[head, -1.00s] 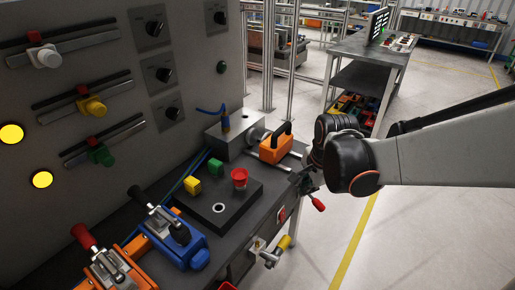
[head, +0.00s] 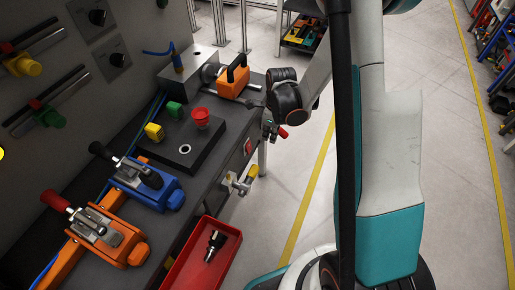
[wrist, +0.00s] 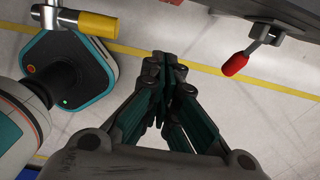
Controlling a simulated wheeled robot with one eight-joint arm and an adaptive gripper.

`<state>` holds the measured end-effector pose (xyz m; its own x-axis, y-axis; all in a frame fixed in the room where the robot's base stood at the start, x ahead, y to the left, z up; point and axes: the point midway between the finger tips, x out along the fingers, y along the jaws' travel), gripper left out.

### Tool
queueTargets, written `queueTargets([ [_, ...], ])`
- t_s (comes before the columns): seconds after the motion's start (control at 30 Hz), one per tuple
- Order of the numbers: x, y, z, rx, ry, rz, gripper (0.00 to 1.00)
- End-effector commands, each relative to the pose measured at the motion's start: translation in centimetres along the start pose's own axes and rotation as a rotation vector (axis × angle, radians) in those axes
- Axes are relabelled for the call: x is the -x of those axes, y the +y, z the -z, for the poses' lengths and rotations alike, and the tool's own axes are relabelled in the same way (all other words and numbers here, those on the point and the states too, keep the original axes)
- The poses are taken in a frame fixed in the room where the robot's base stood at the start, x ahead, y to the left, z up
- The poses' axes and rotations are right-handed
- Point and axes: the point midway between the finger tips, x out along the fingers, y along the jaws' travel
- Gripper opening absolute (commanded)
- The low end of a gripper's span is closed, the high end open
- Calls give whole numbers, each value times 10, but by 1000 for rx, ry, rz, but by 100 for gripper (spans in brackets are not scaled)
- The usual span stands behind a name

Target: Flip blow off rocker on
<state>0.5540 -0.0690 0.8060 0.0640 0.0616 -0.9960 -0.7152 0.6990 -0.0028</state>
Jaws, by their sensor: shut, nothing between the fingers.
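A small red switch (head: 248,147) sits in the front face of the workbench (head: 222,165); it looks like the blow off rocker, but its label and position are too small to read. My gripper (wrist: 165,65) is shut and empty in the wrist view, with its fingertips together over open floor, near the bench front. In the head view my wrist stands at the bench's far right corner and the fingers are hard to make out. The rocker's face does not show clearly in the wrist view.
A red-handled lever (head: 283,132) and a yellow-handled valve (head: 245,178) stick out from the bench front, either side of the red switch. They also show in the wrist view, red (wrist: 235,64) and yellow (wrist: 98,25). A red tray (head: 228,238) lies in front.

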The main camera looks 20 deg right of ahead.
Motion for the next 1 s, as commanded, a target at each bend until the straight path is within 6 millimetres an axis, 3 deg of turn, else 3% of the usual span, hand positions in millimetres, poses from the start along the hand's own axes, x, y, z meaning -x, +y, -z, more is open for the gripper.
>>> queueTargets([
  [0.53, -11, 0, 0, -12, 1, -2, 0],
  [1.0, -98, 0, 1, -12, 1, -2, 0],
])
